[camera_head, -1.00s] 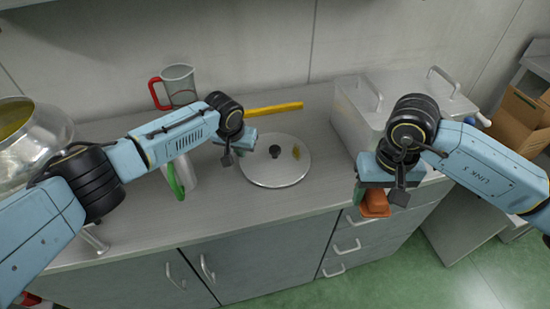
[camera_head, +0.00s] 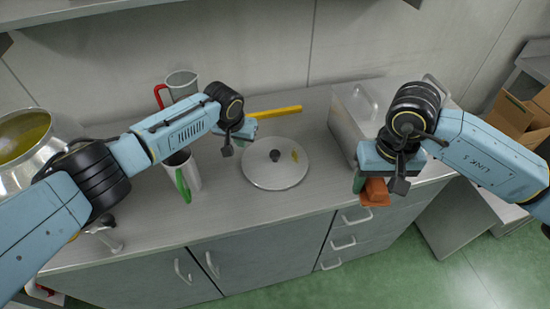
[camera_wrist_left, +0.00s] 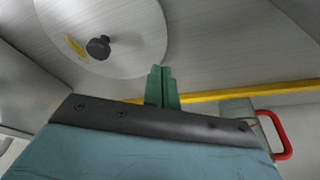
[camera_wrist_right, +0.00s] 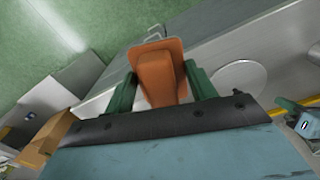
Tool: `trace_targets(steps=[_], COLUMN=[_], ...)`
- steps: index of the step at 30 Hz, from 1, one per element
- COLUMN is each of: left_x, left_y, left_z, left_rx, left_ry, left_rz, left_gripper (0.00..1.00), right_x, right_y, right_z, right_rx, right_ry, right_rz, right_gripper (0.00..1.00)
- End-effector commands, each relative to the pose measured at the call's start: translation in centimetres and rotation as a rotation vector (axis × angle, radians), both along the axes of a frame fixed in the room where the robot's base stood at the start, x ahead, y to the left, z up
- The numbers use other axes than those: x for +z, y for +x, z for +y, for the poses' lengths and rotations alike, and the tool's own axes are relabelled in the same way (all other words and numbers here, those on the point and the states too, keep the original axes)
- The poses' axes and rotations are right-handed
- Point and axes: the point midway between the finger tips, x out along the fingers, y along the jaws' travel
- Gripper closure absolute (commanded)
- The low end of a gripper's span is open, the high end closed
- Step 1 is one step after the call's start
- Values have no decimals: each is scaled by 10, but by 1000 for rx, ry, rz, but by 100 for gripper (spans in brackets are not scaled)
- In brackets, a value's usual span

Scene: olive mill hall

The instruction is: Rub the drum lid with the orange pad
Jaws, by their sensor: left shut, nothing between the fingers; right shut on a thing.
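The drum lid (camera_head: 262,176) is a round, pale disc with a black knob, lying flat on the counter. A yellow smear (camera_head: 295,155) marks its right side and also shows in the left wrist view (camera_wrist_left: 75,46). My left gripper (camera_head: 227,150) is shut and empty, above the counter by the lid's left edge; its green fingers (camera_wrist_left: 162,85) meet in its wrist view. My right gripper (camera_wrist_right: 162,88) is shut on the orange pad (camera_wrist_right: 157,75), which hangs below it in the head view (camera_head: 376,194), right of the lid and apart from it, near the counter's front edge.
A yellow bar (camera_head: 275,112) lies behind the lid. A metal box (camera_head: 345,125) stands to the right. A red-handled jug (camera_head: 181,82) and a green-handled mug (camera_head: 192,176) stand left, partly behind my left arm. A metal vessel (camera_head: 50,150) is far left. Counter in front of the lid is clear.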

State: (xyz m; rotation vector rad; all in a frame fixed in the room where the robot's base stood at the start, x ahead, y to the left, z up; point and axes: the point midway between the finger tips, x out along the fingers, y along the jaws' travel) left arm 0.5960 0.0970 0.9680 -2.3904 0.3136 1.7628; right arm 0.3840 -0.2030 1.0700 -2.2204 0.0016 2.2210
Motion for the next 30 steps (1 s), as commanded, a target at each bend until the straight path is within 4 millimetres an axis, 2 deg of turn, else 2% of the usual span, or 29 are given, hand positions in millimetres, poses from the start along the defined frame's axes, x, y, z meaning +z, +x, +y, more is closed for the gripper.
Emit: trace_targets(steps=[7,11,24,30], left_x=[0,10,83,107], left_y=[-1,-3,-25,-32], left_z=[0,1,7,9], left_rx=[0,-1,-1,0], left_ry=[0,-1,-1,0], left_rz=[1,-1,-3,-1], left_gripper=[100,100,100,100], right_x=[-1,2,9,9], right_y=[0,0,0,0], right_z=[0,0,0,0], right_rx=[0,0,0,0], right_ry=[0,0,0,0], right_rz=[0,0,0,0], right_gripper=[62,62,62,62])
